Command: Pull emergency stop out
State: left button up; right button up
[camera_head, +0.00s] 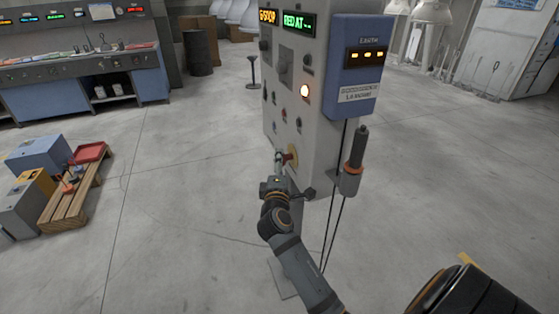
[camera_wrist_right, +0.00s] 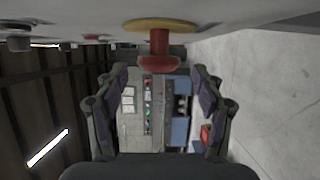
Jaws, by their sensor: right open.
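The emergency stop (camera_head: 292,155) is on the lower part of the grey control cabinet (camera_head: 294,112), partly hidden by my gripper in the head view. In the right wrist view, its red mushroom head (camera_wrist_right: 159,63) stands out on a short red stem from a yellow round plate (camera_wrist_right: 160,25). My right gripper (camera_head: 279,161) is close beside the button, in front of the cabinet. In the right wrist view, its two fingers (camera_wrist_right: 160,78) are spread apart, with the red head near the gap between their tips. I cannot tell whether they touch it. My left gripper is not in view.
A blue box (camera_head: 363,65) with lit indicators is on the cabinet's right side. A dark cylindrical handle (camera_head: 358,148) in a grey holder and hanging cables are below it. A wooden pallet (camera_head: 70,202) and machine boxes stand at left. The surrounding floor is mostly clear.

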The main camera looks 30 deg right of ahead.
jog(key=v, duration=0.4)
jog(key=shift+s+a, duration=0.1)
jog(key=shift+s, duration=0.05)
